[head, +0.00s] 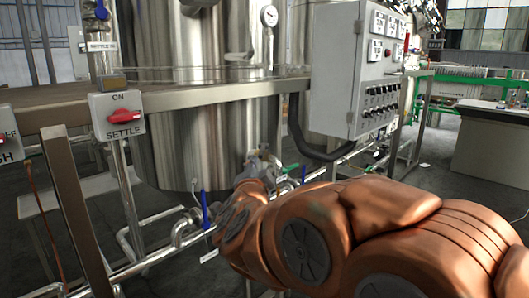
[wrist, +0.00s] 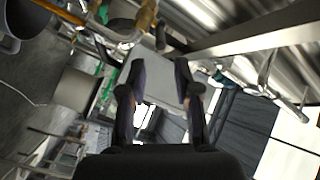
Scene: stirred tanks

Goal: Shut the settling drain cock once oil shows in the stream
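The steel settling tank (head: 200,140) stands behind the platform rail in the head view. Below it, a blue lever (head: 205,208) stands upright on the pipework, with a small blank-looking tag lower down. A green handle (head: 290,168) and another blue lever (head: 304,173) show just beyond my arm. I cannot tell which of these is the drain cock. No stream or oil can be made out. My gripper (wrist: 158,82) is open and empty in the wrist view, its two dark fingers well apart. In the head view, my orange arm reaches to the pipework and mostly hides the gripper.
A red SETTLE switch (head: 122,116) is on a white box at left. A grey control panel (head: 362,70) overhangs the arm at right. Pipes and a slanting post (head: 75,205) crowd the left. A bench (head: 488,140) stands at far right, with open floor before it.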

